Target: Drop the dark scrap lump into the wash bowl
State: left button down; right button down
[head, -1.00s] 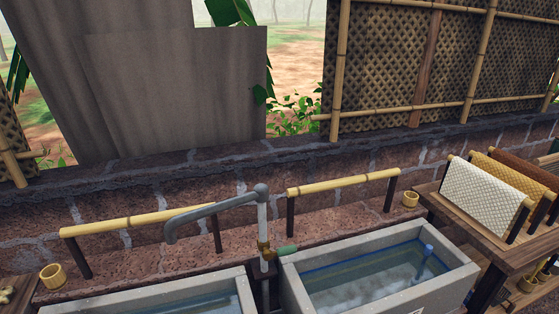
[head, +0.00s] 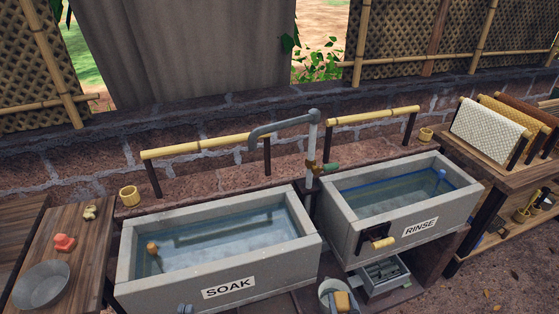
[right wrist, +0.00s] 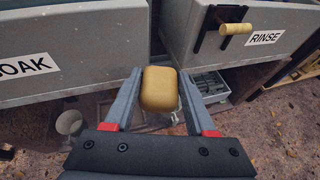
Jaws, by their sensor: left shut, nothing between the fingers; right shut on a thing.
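A tan-yellow, rounded block (right wrist: 160,90) is between the fingers of my right gripper (right wrist: 159,92), which is shut on it in front of the basins. The block also shows at the bottom of the head view (head: 342,301). It is not dark. I see no clearly dark lump in either view. A grey metal bowl (head: 41,287), likely the wash bowl, stands on the wooden table at the far left, well left of both grippers. My left gripper (head: 185,309) is shut and empty at the bottom edge, in front of the soak basin; only its tip shows.
The soak basin (head: 222,289) and rinse basin (head: 418,232) hold water. A red-orange lump (head: 64,242) and a small yellowish piece (head: 90,212) lie on the wooden table (head: 85,265). A tray (head: 385,275) sits below the rinse basin.

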aim_at(55, 292)
jog(key=k+j, duration=0.1)
jog(key=j, duration=0.35)
jog(key=k+j, duration=0.1)
jog(key=j, duration=0.3)
jog(key=k+j, duration=0.1)
jog(key=j, duration=0.35)
jog(key=k+j, duration=0.1)
jog(key=j, duration=0.35)
jog(key=k+j, duration=0.1)
jog(key=j, duration=0.3)
jog(key=k+j, duration=0.1)
jog(key=j, duration=0.35)
jog(key=k+j, duration=0.1)
jog(key=j, duration=0.3)
